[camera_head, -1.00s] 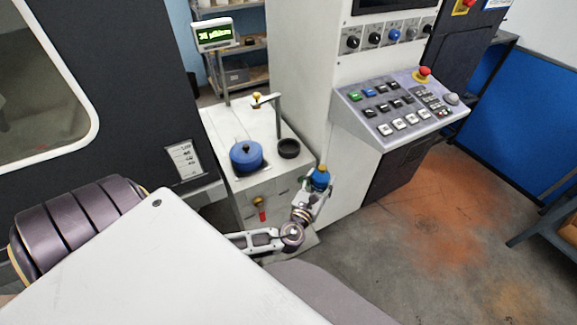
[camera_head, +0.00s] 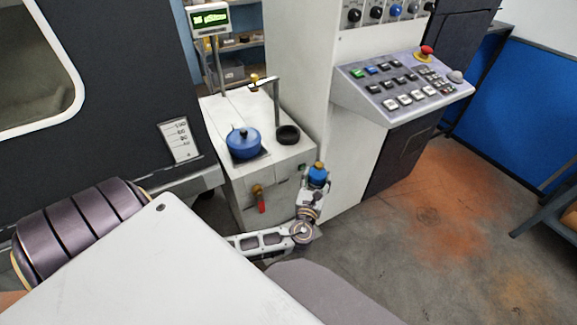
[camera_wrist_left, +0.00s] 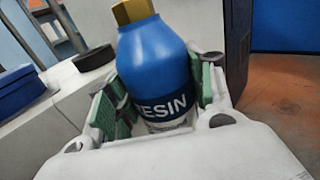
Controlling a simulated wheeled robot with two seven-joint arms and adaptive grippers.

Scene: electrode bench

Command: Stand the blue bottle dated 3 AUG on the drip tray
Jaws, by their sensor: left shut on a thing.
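A blue bottle (camera_head: 318,175) with a gold cap is held upright in front of the bench's right front corner. In the left wrist view the bottle (camera_wrist_left: 155,62) leans slightly and its dark band reads "ESIN"; no date is readable. My left gripper (camera_head: 316,184) is shut on it, with green pads (camera_wrist_left: 108,108) on both sides. A round black dish (camera_head: 288,134), possibly the drip tray, sits on the white bench top, behind and left of the bottle. It also shows in the left wrist view (camera_wrist_left: 93,58). My right gripper is not in view.
A blue lidded pot (camera_head: 243,143) stands left of the black dish on the white bench (camera_head: 222,112). A post with a side arm (camera_head: 276,100) rises behind the dish. A red-handled valve (camera_head: 261,203) is on the bench front. A button console (camera_head: 400,88) juts out at right.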

